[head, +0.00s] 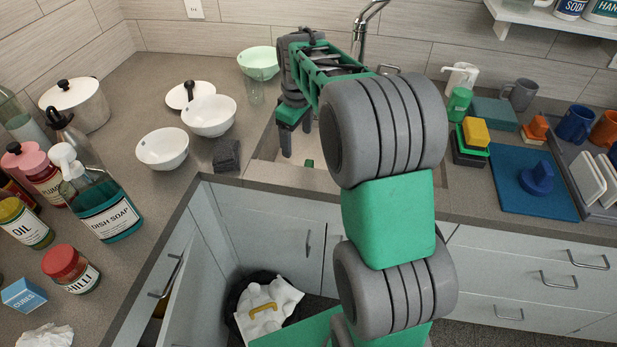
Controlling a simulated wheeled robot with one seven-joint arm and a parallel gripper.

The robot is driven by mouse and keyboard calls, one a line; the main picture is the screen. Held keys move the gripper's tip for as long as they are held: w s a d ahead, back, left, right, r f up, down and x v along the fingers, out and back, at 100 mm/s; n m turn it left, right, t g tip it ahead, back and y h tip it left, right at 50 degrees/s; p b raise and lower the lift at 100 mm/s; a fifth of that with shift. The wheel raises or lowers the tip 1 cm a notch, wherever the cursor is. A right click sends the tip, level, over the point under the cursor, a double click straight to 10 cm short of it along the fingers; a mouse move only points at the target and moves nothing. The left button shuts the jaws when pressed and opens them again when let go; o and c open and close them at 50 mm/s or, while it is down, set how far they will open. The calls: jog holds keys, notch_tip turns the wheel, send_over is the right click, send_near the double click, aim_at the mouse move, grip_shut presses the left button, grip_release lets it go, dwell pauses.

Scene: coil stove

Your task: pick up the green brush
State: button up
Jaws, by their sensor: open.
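A small green piece (309,163) shows in the sink area, just below my gripper; it may be part of the green brush, but too little of it shows to be sure. My gripper (298,142) is open, with its fingers pointing down over the left part of the sink (268,150). The green piece is below and slightly right of the fingers, apart from them in the picture. Nothing shows between the fingers. My arm hides much of the sink.
White bowls (209,115), a dark sponge-like block (227,155) and a pale green bowl (259,63) stand left of the sink. The faucet (362,25) rises behind my arm.

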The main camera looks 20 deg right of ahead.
aim_at(308, 165)
jog(key=w+d+f+n, duration=0.1)
jog(key=w+d+f, duration=0.1)
jog(key=f, duration=0.2)
jog(key=w+d+f+n+g, duration=0.1)
jog(key=w+d+f, duration=0.1)
jog(key=w+f, duration=0.1)
jog(key=w+d+f+n+b, duration=0.1)
jog(key=w+d+f, duration=0.1)
jog(key=f, duration=0.4)
jog(key=shift+w+f+n, duration=0.1)
jog(key=shift+w+n, duration=0.3)
jog(key=shift+w, duration=0.05)
notch_tip(308, 165, down, 8)
jog(key=shift+d+r+p, duration=0.1)
jog(key=shift+d+p, duration=0.05)
jog(key=shift+p, duration=0.8)
jog(key=c, duration=1.5)
